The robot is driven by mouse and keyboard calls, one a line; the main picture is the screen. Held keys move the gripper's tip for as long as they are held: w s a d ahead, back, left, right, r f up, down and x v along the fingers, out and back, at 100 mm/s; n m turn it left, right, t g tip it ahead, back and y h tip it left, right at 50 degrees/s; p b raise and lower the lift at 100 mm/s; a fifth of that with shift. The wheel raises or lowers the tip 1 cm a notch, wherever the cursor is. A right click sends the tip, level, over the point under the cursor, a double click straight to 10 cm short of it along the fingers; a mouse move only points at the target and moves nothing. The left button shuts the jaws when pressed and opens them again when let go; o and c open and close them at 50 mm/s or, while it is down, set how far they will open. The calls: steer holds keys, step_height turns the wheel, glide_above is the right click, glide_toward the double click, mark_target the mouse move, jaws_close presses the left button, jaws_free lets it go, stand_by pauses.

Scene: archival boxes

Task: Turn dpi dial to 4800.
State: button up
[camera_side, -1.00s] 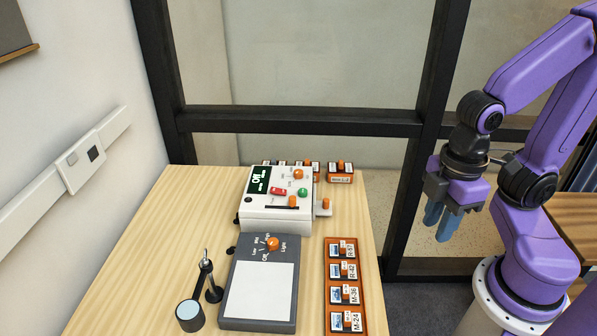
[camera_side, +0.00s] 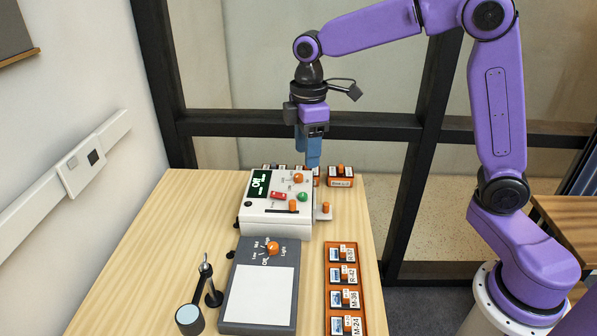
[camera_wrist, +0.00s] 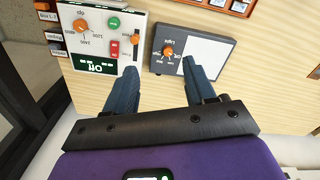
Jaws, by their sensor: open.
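A white scanner box (camera_side: 278,215) stands on the table, with a dark display (camera_side: 260,184) reading "Off". Its orange dpi dial (camera_side: 298,178) is at the back of the top face. In the wrist view the dpi dial (camera_wrist: 82,26) is at upper left, ringed by small numbers; its exact setting is too small to tell. My gripper (camera_side: 309,160) points down above the back of the scanner, near the dial but apart from it. In the wrist view my gripper's blue fingers (camera_wrist: 159,67) are spread with nothing between them.
The scanner also carries a red switch (camera_side: 278,196), a green button (camera_side: 303,196) and an orange slider (camera_side: 293,206). A grey light pad (camera_side: 230,308) with an orange knob (camera_side: 273,247) lies in front. An orange tray (camera_side: 327,290) of labelled pieces is at right. The table's left side is clear.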

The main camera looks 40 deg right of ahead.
steer(key=w+d, duration=0.5)
steer(key=w, duration=0.5)
glide_above(298, 175)
step_height(298, 175, down, 2)
step_height(298, 175, down, 17)
steer(key=shift+s+f, duration=0.1)
steer(key=shift+f, duration=0.1)
jaws_close()
